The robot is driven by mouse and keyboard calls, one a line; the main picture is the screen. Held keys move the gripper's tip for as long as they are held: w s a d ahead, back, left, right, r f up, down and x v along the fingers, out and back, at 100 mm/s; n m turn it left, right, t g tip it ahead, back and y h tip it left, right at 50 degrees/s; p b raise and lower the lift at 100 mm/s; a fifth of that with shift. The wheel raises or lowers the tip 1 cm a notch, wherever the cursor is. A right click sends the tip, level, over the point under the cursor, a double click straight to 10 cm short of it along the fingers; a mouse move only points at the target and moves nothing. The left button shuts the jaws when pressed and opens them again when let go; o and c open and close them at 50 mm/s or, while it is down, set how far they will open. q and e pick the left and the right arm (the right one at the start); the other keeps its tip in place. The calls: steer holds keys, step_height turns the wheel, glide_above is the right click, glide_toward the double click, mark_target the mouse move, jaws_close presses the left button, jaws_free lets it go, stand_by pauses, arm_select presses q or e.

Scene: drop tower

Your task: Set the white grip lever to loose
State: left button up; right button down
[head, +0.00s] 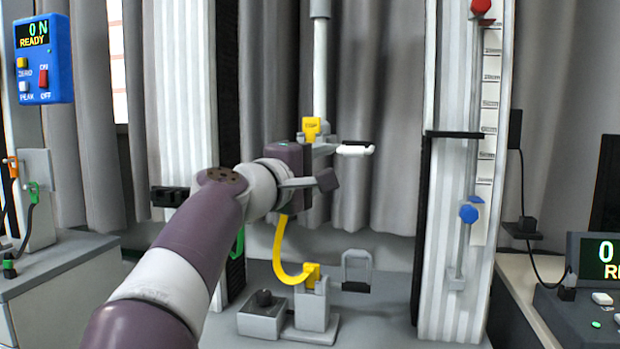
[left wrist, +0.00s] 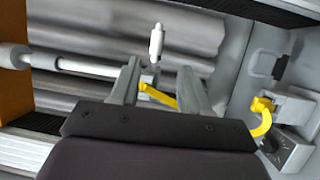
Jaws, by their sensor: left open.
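The white grip lever (head: 354,150) sticks out level to the right from the grey crosshead below the vertical rod. In the left wrist view the white lever (left wrist: 156,43) shows beyond the gap between the fingers, apart from both. My left gripper (head: 318,181) is just below and left of the lever in the head view. In the left wrist view its fingers (left wrist: 158,82) are spread, with nothing held. A yellow bar shows between them, partly hidden by the gripper. My left arm hides part of the tower's left side. My right gripper is not in view.
A yellow tag (head: 311,128) sits on the crosshead. A curved yellow strap (head: 281,255) rises from the lower clamp (head: 312,305). A ribbed column (head: 455,230) stands right, with a blue knob (head: 468,214). A blue readout box (head: 43,60) hangs at left.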

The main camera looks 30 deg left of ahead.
arm_select(q)
steer(key=s, duration=0.3)
steer(key=shift+s+a+f, duration=0.15)
steer(key=shift+s+a, duration=0.15)
steer(key=shift+s, duration=0.1)
